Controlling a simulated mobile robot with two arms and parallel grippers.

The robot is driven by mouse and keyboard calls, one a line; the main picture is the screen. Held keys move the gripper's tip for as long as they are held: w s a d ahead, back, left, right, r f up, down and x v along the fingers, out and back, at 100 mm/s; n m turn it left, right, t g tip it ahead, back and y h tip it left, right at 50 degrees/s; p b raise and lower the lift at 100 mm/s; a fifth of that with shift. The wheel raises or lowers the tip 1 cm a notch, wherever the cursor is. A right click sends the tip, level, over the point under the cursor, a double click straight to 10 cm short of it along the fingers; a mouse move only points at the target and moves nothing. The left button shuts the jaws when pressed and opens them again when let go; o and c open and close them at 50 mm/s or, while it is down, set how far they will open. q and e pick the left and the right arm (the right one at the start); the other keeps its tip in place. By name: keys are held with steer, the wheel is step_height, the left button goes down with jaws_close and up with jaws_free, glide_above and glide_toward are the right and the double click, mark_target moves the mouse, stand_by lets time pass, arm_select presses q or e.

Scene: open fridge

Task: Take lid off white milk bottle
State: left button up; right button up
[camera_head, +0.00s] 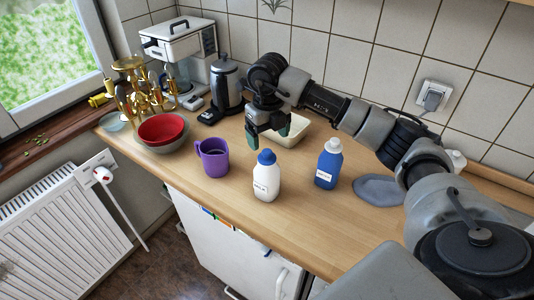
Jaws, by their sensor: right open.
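The white milk bottle (266,184) stands upright on the wooden counter near its front edge. Its blue lid (266,157) is on top. My right gripper (267,138) is open and empty, pointing down, and shows just above and behind the lid in the picture. Its two fingers are spread apart; I see no contact with the lid. A blue bottle (327,169) with a white cap stands to the right of the white bottle. My left gripper is not in view.
A purple mug (213,163) stands left of the white bottle. A red bowl (162,127), gold candelabra (139,90), kettle (226,84) and coffee maker (180,45) are farther left. A cream dish (295,134) lies behind; a grey-blue flat thing (379,190) lies right.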

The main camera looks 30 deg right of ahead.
mark_target(267, 151)
steer(key=f+p, duration=0.1)
steer(key=f, duration=0.1)
steer(key=f+p, duration=0.1)
steer(key=f, duration=0.2)
steer(key=shift+a+p, duration=0.2)
steer(key=shift+p, duration=0.2)
steer(key=shift+f, duration=0.25)
steer(key=c, duration=1)
